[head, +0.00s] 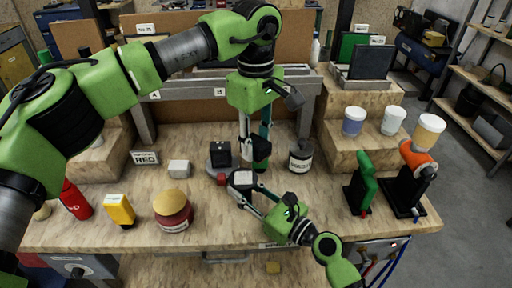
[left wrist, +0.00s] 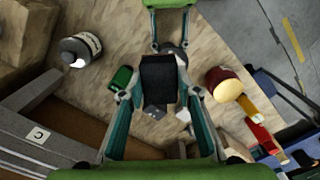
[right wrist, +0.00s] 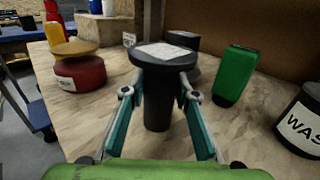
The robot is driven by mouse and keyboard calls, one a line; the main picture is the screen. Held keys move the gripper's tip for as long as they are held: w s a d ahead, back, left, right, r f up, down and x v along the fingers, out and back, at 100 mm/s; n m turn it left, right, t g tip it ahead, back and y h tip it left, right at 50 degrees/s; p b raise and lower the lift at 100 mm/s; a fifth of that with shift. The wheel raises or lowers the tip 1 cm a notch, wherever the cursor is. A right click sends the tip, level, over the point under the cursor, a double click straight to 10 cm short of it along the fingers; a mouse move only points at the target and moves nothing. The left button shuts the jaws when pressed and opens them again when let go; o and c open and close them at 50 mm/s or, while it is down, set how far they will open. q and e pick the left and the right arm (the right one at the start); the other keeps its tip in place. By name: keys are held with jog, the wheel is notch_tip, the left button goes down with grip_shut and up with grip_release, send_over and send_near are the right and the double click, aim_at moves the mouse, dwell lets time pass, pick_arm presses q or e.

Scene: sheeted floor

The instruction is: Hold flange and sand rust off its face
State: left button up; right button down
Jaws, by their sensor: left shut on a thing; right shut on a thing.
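The flange (right wrist: 160,62) is a dark round disc on a thick stem. A pale patch covers part of its upturned face, which also shows in the head view (head: 243,178). My right gripper (right wrist: 157,97) is shut on the stem, holding the flange upright near the front of the bench. My left gripper (head: 257,150) points down behind the flange, apart from it. It is shut on a black block (left wrist: 158,78), seen between its fingers in the left wrist view. The block's underside is hidden. No rust can be made out.
A green container (right wrist: 235,72) stands behind and right of the flange. A waste jar (head: 300,158) is farther right. Bare wood lies at front right.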

aim_at(256, 178)
pick_arm(q)
jog(key=shift+f, duration=0.2)
dwell(0.6)
jog(key=shift+f, duration=3.65)
jog(key=shift+o, duration=0.2)
jog(key=shift+a+f, duration=0.25)
jog(key=shift+a, duration=3.05)
jog(key=shift+c, duration=0.2)
jog(key=d, duration=0.6)
jog(key=shift+d, duration=0.3)
notch_tip(256, 178, up, 2)
jog(key=shift+d+r, duration=0.1)
jog(key=shift+r, duration=2.95)
